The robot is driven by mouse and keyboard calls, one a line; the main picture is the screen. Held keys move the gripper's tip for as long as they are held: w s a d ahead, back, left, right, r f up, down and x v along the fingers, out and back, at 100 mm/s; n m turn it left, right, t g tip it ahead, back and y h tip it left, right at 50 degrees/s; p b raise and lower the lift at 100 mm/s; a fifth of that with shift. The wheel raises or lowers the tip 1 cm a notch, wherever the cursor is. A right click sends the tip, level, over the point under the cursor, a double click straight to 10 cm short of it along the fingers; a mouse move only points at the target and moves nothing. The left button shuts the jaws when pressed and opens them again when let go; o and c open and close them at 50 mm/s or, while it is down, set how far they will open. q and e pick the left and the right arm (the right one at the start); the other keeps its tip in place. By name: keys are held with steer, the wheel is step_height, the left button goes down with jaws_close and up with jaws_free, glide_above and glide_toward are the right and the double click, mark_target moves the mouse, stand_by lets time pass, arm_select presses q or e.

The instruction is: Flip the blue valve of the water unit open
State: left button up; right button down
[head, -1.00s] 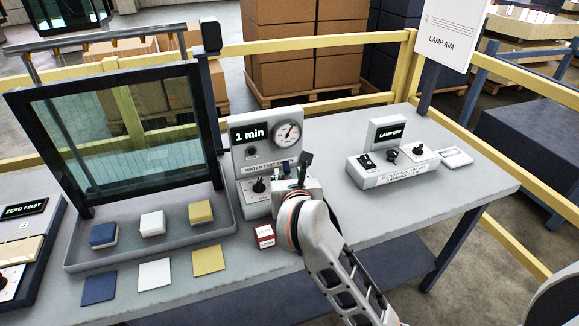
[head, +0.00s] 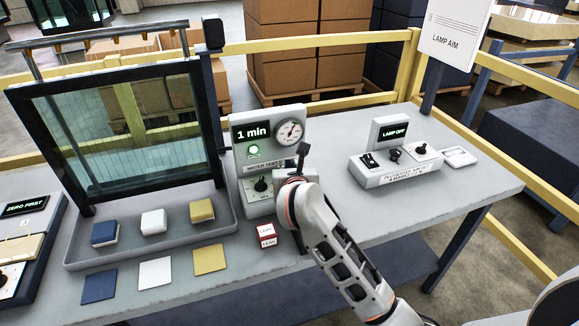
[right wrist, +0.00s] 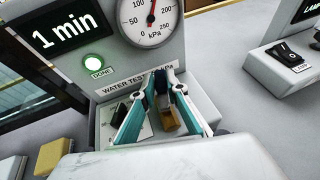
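The water unit (head: 240,165) is a grey panel on the table with a "1 min" display, a round gauge, a black knob and a lit green DONE lamp (head: 254,150). My right gripper (right wrist: 163,82) is in front of its lower right part. In the right wrist view its two teal-sided fingers stand apart at their bases and come close together at the tips. A dark blue piece (right wrist: 160,85), apparently the valve handle, shows between the tips above a brass-coloured part (right wrist: 168,118). Whether the fingers press on it is unclear. My left gripper is out of view.
A lamp control box (head: 390,172) stands to the right. A dark-framed glass panel (head: 120,140) stands in a grey tray (head: 150,258) on the left with coloured blocks. The table's right front is clear.

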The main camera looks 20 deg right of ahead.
steer(key=shift+y, duration=0.3)
steer(key=shift+f+n+y, duration=0.1)
steer(key=shift+n+y, duration=0.4)
steer(key=shift+n, duration=0.2)
steer(key=shift+n+y, duration=0.3)
steer(key=shift+y, duration=0.1)
steer(key=shift+a+n+y+b, duration=0.2)
steer(key=shift+n+y+b, duration=0.2)
steer(key=shift+y, duration=0.1)
steer(key=c, duration=2)
jaws_free()
steer(key=shift+s, duration=0.1)
